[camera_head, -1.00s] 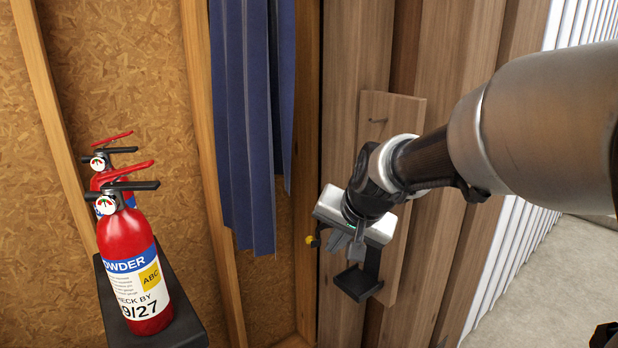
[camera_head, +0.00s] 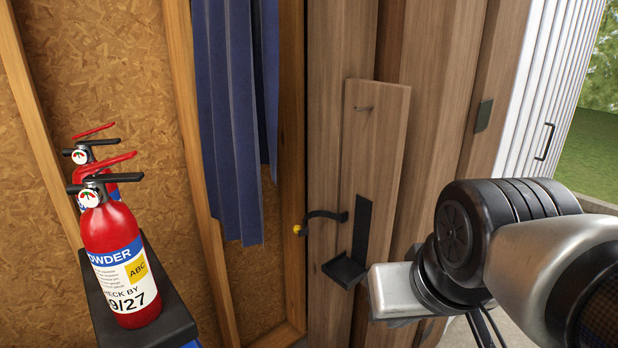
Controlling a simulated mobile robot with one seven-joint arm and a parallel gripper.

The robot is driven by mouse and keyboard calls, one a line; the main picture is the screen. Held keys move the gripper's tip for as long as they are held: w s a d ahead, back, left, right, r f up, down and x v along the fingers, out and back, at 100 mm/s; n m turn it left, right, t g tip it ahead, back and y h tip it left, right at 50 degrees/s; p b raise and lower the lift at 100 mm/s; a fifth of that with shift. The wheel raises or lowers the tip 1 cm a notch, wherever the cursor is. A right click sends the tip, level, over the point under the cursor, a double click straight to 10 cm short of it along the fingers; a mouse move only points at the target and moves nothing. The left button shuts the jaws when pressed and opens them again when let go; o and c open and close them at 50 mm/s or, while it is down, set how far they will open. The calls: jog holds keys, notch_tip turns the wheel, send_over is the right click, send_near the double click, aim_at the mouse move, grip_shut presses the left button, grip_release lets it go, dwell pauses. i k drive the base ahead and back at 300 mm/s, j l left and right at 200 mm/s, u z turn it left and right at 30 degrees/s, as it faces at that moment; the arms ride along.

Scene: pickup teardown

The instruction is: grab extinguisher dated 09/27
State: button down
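The extinguisher dated 09/27 (camera_head: 118,255) is red with a white, blue and yellow label reading "09/27" in part. It stands upright at the front of a black shelf at the left. A second red extinguisher (camera_head: 82,156) stands behind it, mostly hidden, and its date cannot be read. My gripper (camera_head: 398,294) is at the lower right, well to the right of both extinguishers and touching neither. Only its pale housing shows clearly; its fingers are hidden or out of the picture.
The black shelf (camera_head: 180,325) bears the extinguishers. Blue cloth (camera_head: 232,130) hangs between shelf and board. Open ground lies at the far right.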

aim_at(111, 236)
jog(key=u, duration=2.55)
jog(key=k+l+u, duration=0.1)
jog(key=l+u, duration=0.3)
jog(key=k+l+u, duration=0.15)
jog(key=u, duration=0.25)
